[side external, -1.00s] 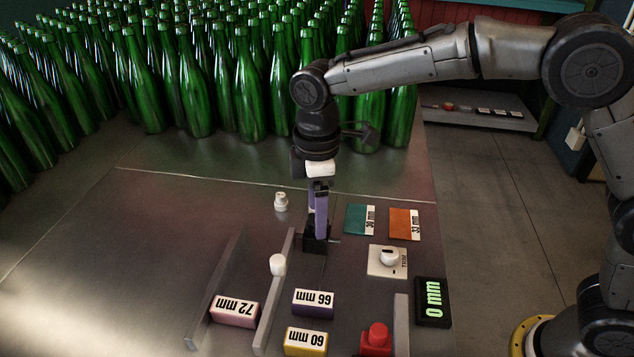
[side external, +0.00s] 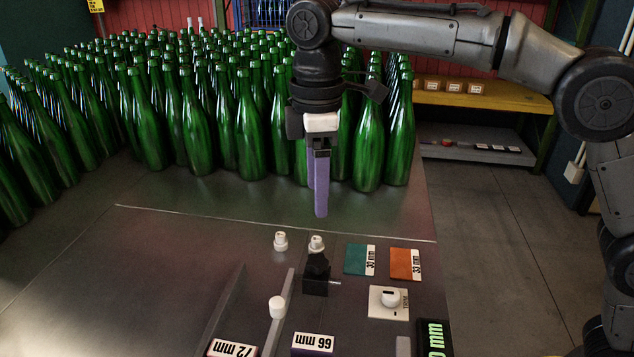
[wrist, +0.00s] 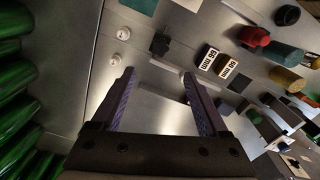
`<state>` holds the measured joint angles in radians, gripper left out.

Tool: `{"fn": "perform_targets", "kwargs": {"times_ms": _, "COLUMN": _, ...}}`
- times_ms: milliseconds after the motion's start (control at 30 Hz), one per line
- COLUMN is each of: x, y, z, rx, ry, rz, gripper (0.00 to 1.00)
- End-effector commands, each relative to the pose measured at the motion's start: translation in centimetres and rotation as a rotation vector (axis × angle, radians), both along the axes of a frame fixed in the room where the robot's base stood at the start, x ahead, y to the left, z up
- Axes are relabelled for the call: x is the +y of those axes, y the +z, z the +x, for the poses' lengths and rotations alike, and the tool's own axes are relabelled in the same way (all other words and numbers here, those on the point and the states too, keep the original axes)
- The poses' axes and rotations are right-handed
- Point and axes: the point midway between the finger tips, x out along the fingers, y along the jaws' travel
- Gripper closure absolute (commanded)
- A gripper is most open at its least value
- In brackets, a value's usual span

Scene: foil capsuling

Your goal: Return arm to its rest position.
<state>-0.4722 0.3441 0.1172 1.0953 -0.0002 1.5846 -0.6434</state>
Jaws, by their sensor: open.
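My gripper (side external: 318,190) hangs pointing down in the side external view, above the worktable (side external: 150,270) and in front of the green bottles. Its purple-sided fingers are apart with nothing visible between them. My gripper is clear of both. Another white piece (side external: 280,241) stands to the left.
Many green bottles (side external: 196,130) stand close behind my gripper. Teal (side external: 359,259) and orange (side external: 405,264) labelled pads, a white dial plate (side external: 388,302), metal rails (side external: 283,305) and size-marked blocks (side external: 313,343) occupy the front. The table's left part is clear.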

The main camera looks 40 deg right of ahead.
Motion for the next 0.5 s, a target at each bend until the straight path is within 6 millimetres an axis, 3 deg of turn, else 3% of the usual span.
{"fn": "perform_targets", "kwargs": {"times_ms": 200, "x": -0.4, "y": 0.1, "z": 0.2, "rx": -0.003, "ry": -0.009, "rz": 0.002, "gripper": 0.22}}
{"fn": "perform_targets", "kwargs": {"times_ms": 267, "x": -1.2, "y": 1.2, "z": 0.2, "rx": -0.024, "ry": -0.025, "rz": 0.012, "gripper": 0.22}}
{"fn": "perform_targets", "kwargs": {"times_ms": 367, "x": -3.5, "y": 4.0, "z": -0.5, "rx": -0.076, "ry": -0.066, "rz": 0.035, "gripper": 0.22}}
{"fn": "perform_targets", "kwargs": {"times_ms": 500, "x": -8.5, "y": 7.1, "z": -4.0, "rx": -0.132, "ry": -0.152, "rz": 0.056, "gripper": 0.22}}
